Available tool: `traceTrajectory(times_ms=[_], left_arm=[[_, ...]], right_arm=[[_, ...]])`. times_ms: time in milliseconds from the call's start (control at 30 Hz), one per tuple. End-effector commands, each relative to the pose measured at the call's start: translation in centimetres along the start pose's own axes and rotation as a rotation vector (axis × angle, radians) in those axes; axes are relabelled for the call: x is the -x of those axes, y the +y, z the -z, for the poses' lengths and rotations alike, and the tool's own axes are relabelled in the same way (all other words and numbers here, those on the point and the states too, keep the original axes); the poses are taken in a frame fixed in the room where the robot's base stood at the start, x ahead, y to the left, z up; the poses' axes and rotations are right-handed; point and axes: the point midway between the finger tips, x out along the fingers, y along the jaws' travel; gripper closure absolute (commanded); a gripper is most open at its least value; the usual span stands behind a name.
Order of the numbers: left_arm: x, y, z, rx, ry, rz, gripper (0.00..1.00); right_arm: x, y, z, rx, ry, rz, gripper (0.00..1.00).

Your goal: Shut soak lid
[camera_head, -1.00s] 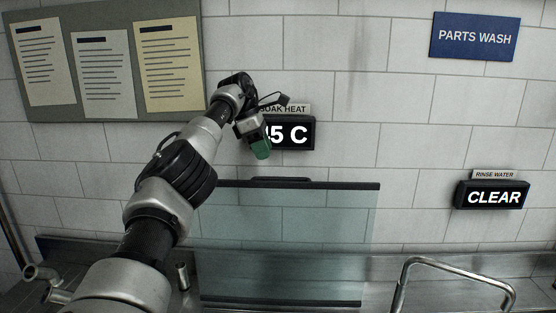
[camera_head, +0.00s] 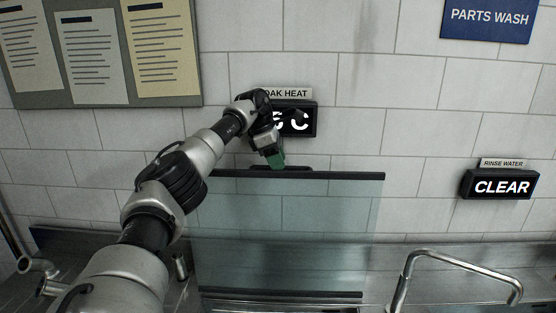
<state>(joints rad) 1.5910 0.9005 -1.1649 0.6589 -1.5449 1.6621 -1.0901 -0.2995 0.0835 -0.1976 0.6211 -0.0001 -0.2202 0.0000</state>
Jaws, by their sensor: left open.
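The soak lid (camera_head: 310,212) is a clear glass panel with dark top and bottom edges. It stands upright, raised, against the tiled wall. A dark handle (camera_head: 300,169) sits at the middle of its top edge. My left arm comes in from the left, and my left gripper (camera_head: 275,160), with a green part at its tip, is open at the lid's top edge by the left part of the handle. Whether it touches the handle I cannot tell. My right gripper is not in view.
A soak heat display (camera_head: 302,123) is on the wall behind my left gripper, partly covered. A rinse water display (camera_head: 498,184) reads CLEAR at the right. A bent metal rail (camera_head: 460,260) rises at the lower right. A metal pipe (camera_head: 40,266) stands at lower left.

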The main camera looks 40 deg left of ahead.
Motion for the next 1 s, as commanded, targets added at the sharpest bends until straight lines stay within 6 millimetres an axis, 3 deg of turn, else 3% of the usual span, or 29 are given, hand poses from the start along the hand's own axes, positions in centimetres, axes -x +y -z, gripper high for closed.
traceTrajectory(times_ms=[367, 633, 1000], left_arm=[[-0.73, -0.01, 0.06, 0.0, 0.0, 0.0, 0.6], [-0.71, -0.01, 0.05, 0.0, 0.0, 0.0, 0.99], [-0.73, -0.11, 0.07, -0.002, 0.0, -0.005, 1.0]], right_arm=[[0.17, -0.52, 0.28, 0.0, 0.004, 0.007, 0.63], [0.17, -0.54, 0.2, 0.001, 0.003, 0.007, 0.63], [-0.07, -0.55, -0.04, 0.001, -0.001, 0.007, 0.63]])
